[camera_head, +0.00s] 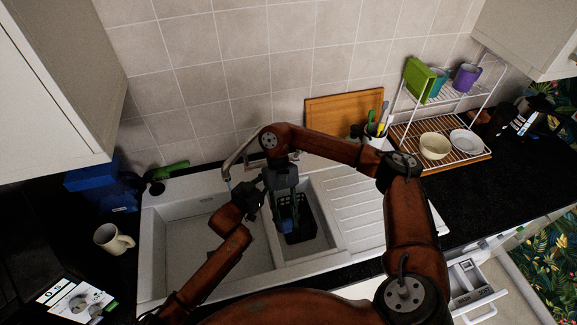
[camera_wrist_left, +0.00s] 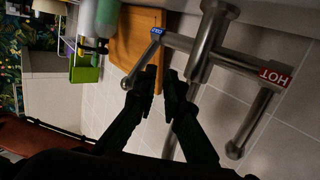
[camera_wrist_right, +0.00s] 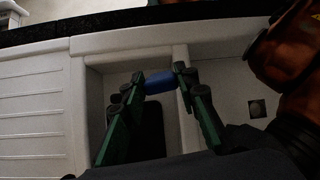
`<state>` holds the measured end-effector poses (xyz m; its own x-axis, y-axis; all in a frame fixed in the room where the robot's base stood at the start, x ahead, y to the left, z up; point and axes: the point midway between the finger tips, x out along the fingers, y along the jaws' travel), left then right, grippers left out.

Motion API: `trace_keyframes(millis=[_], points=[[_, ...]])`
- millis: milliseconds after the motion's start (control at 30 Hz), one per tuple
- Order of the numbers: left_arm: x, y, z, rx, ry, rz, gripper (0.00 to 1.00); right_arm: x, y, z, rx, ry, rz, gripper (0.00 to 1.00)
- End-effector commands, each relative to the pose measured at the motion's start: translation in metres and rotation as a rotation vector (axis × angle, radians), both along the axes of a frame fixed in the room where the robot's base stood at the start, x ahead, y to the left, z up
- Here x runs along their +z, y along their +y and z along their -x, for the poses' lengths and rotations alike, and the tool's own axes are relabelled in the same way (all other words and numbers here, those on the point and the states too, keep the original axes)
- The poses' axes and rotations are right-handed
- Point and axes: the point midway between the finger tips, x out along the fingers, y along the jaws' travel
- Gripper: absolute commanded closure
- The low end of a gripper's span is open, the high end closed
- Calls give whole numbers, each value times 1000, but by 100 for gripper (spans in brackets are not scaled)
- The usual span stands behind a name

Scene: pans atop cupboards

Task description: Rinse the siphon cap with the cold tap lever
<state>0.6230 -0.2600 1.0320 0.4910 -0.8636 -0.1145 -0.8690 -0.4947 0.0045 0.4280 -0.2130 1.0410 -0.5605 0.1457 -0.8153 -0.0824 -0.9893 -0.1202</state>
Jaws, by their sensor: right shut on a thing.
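The blue siphon cap (camera_wrist_right: 160,83) is held between the fingertips of my right gripper (camera_wrist_right: 160,82), over the small sink basin. In the head view my right gripper (camera_head: 284,210) points down into that basin, with the blue cap (camera_head: 287,226) low between its fingers. The metal tap shows in the left wrist view (camera_wrist_left: 208,45); its cold lever (camera_wrist_left: 142,64) has a blue label and its hot lever (camera_wrist_left: 252,122) a red one. My left gripper (camera_wrist_left: 161,76) is close beside the cold lever's end, fingers apart with a gap between them. I cannot tell whether it touches the lever.
A black basket (camera_head: 309,228) stands in the small basin. The large basin (camera_head: 185,250) is at left. A mug (camera_head: 112,239) stands left of the sink. A wooden board (camera_head: 345,110), a utensil cup and a dish rack (camera_head: 470,152) are behind and right. The drainboard (camera_head: 350,205) is clear.

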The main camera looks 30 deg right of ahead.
Motion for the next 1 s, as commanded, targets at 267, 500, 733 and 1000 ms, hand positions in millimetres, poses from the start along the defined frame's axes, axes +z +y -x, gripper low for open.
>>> trace_keyframes(millis=[267,500,733,1000], points=[[-45,11,-24,148,961,476,100,0,0,0,0,0,0,95],[-67,3,-14,211,1820,901,100,0,0,0,0,0,0,95],[-74,-3,9,218,2678,1227,100,0,0,0,0,0,0,95],[-49,1,26,-51,-2261,-856,100,0,0,0,0,0,0,95]])
